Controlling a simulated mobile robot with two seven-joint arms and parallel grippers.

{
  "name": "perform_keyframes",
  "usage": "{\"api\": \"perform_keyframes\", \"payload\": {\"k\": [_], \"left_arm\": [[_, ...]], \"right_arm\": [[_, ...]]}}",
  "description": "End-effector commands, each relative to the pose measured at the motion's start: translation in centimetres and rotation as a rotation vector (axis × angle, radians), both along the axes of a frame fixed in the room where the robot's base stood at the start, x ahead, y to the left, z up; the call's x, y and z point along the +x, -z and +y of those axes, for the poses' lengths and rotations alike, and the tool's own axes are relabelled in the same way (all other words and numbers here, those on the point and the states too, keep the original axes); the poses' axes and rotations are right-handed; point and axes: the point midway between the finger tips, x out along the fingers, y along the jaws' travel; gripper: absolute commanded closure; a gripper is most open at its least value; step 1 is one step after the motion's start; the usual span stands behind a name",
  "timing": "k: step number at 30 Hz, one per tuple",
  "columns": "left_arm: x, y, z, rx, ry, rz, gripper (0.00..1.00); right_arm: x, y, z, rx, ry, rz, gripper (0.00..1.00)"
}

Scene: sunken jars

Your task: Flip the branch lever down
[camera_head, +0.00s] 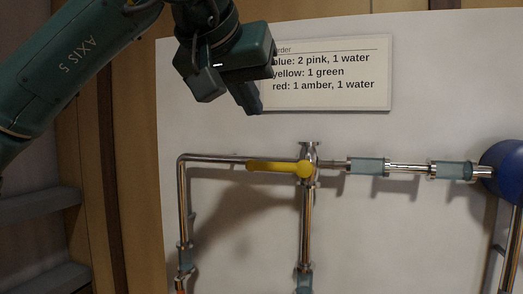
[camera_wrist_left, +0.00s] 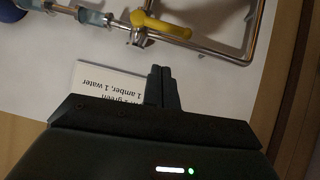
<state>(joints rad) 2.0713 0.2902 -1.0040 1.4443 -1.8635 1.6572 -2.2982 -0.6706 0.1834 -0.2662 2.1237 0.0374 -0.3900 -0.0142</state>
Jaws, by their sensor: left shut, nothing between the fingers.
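The branch lever is a yellow handle (camera_head: 275,167) on a metal valve where the pipes meet, in the middle of the head view. It lies level and points left from its pivot. It also shows at the top of the left wrist view (camera_wrist_left: 160,24). My left gripper (camera_head: 232,100) hangs above and to the left of the lever, apart from it, in front of the sign's left edge. Its fingers (camera_wrist_left: 161,75) are together with nothing between them. My right gripper is in neither view.
Metal pipes (camera_head: 306,215) with bluish clear sections run across a white panel (camera_head: 400,235). A sign (camera_head: 340,72) with order text is above the lever, partly hidden by my gripper. A blue round vessel (camera_head: 505,168) is at the right. Dark shelves (camera_head: 40,205) stand at the left.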

Motion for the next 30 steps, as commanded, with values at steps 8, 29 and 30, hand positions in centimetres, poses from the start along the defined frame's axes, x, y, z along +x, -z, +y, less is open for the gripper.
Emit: {"api": "perform_keyframes", "payload": {"k": [8,29,30], "left_arm": [[-0.4,-1.7,1.2,0.062,-0.035,-0.057,1.0],[5.6,2.6,-0.9,0.057,-0.031,-0.048,1.0],[6.3,3.0,-1.1,0.057,-0.032,-0.049,1.0]], "right_arm": [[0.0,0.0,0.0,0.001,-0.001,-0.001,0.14],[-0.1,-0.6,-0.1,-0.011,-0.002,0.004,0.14],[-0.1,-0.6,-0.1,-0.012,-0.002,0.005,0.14]]}}
